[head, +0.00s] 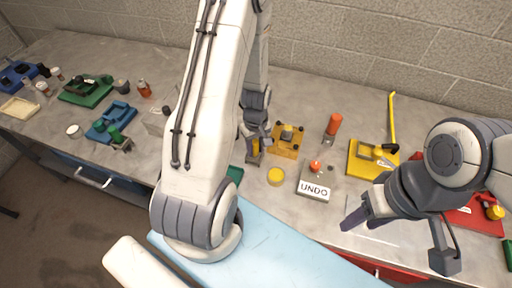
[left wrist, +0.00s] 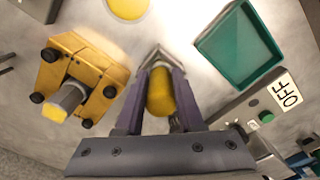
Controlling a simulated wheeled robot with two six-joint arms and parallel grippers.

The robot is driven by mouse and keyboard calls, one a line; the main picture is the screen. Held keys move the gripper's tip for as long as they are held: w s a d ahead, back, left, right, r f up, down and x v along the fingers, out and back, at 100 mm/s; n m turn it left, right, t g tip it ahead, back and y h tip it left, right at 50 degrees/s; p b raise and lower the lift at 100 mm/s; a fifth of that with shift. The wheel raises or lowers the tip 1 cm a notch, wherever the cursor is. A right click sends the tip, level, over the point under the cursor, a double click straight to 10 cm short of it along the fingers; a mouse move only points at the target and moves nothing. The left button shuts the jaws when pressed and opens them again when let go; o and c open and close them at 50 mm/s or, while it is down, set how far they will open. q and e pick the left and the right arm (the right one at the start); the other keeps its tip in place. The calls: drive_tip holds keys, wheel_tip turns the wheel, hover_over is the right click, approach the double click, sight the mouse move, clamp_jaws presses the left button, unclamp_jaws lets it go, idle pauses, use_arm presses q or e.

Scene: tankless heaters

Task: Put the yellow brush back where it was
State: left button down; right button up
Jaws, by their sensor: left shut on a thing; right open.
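My left gripper (head: 254,158) is shut on the yellow brush (left wrist: 160,93), whose yellow cylindrical part shows between the fingers in the left wrist view. The brush also shows in the head view (head: 253,147), partly hidden by the fingers. Its lower end is near the grey bench top; I cannot tell whether it touches. A yellow block with black knobs (head: 287,140) stands just right of it, and a flat yellow disc (head: 275,176) lies in front. My right gripper (head: 366,215) is open and empty over the right front of the bench.
A grey box marked UNDO (head: 314,181) with an orange button stands right of the disc. A teal tray (left wrist: 238,45) and a box marked OFF (left wrist: 262,112) are near my left gripper. An orange cylinder (head: 332,126) and a yellow tray (head: 368,160) stand further right.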

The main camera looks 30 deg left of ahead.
use_arm(q)
drive_tip(key=c, duration=0.5)
unclamp_jaws()
drive_tip(key=shift+f, duration=0.1)
